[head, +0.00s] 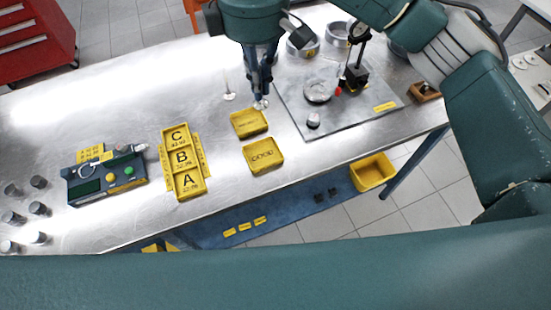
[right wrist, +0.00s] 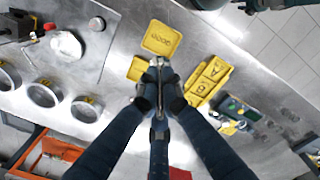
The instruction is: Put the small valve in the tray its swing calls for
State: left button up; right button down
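My right gripper (head: 260,93) points down over the table, just behind the yellow tray with unreadable lettering (head: 248,123). It looks shut on a small valve (head: 261,104), whose pale head shows just below the fingertips. In the right wrist view, the gripper (right wrist: 160,75) has its fingers together around a thin metallic stem. Another pale valve (head: 229,97) stands on the table to the left, its thin stem upward. The yellow GOOD tray (head: 263,156) lies in front of the other tray and also shows in the wrist view (right wrist: 161,37). Both trays look empty. My left gripper is not in view.
A grey plate (head: 290,105) at right bears a dial-gauge stand (head: 355,75) and a round fixture (head: 317,92). Yellow A, B, C trays (head: 183,163) stand left, beside a meter box (head: 106,178). Metal cylinders (head: 38,182) stand far left. A yellow bin (head: 372,172) is below the front edge.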

aim_at(258, 104)
jog(key=f, duration=0.7)
jog(key=shift+a+f+p, duration=0.3)
jog(key=shift+f, duration=0.05)
notch_tip(258, 104, down, 8)
jog(key=shift+d+f+p, duration=0.1)
jog(key=shift+f+p, duration=0.15)
jog(key=shift+p, duration=0.55)
notch_tip(258, 104, down, 3)
jog(key=shift+f+p, duration=0.2)
jog(key=shift+p, duration=0.2)
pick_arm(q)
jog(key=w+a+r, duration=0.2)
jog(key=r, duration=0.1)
pick_arm(e)
jog(key=shift+f, duration=0.2)
jog(key=shift+f, duration=0.15)
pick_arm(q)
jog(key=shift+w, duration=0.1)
pick_arm(e)
jog(key=c, duration=1.9)
grip_release()
jog(key=shift+c, duration=0.2)
